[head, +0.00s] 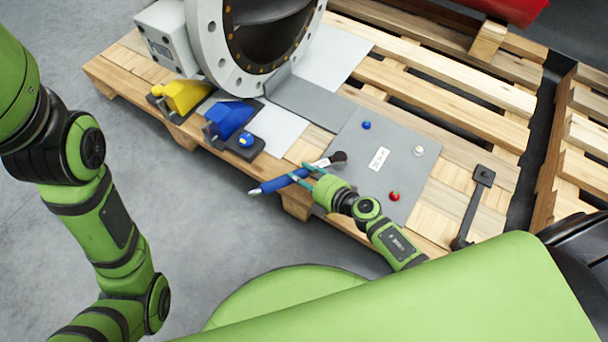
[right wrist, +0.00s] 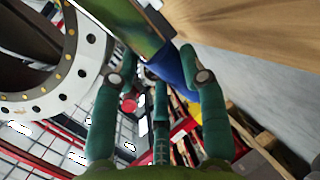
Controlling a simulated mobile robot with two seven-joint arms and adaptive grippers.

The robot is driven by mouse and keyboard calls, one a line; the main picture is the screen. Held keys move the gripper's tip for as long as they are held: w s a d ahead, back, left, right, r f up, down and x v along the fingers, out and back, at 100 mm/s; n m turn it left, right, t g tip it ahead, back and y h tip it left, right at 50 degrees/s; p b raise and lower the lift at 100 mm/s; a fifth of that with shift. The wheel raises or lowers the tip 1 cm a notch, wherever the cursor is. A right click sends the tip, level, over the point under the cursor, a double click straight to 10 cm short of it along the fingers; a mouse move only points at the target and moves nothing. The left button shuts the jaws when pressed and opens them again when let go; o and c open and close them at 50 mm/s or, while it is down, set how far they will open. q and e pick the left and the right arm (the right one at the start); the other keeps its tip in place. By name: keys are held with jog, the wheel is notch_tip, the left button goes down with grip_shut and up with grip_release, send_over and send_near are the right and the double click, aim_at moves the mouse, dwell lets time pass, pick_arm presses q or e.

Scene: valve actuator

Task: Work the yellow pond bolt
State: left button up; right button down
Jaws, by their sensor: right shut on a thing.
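A yellow block-like piece (head: 184,95), the only yellow fixture I see clearly, sits on the pallet's left edge below the large flanged valve (head: 209,50). I cannot make out a separate bolt on it. My right gripper (head: 311,174) is shut on a blue-handled tool (head: 276,184) with a pale section and a dark end, over the pallet's front edge, well right of the yellow piece. In the right wrist view blue material (right wrist: 176,68) shows between the fingers (right wrist: 158,85). My left arm shows at the left; its gripper is out of view.
A blue block (head: 228,117) and a small blue-topped dark block (head: 245,141) stand beside the yellow piece. A grey plate (head: 360,180) carries blue, white and red knobs. A black bar (head: 473,207) lies at its right. Bare floor (head: 200,220) lies in front.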

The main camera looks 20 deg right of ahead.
jog(key=shift+w+r, duration=0.1)
jog(key=shift+w, duration=0.1)
jog(key=shift+w+m+t+h+p, duration=0.3)
jog(key=shift+w+m+h+p, duration=0.1)
jog(key=shift+m+h, duration=0.1)
jog(key=shift+w+a+m+t+h, duration=0.15)
jog(key=shift+w+m+t+h, duration=0.15)
jog(key=shift+w+m+h, duration=0.35)
jog(key=shift+w+m+h, duration=0.2)
jog(key=shift+m+h, duration=0.05)
jog(key=shift+h, duration=0.1)
jog(key=shift+r+p, duration=0.2)
jog(key=shift+p, duration=0.15)
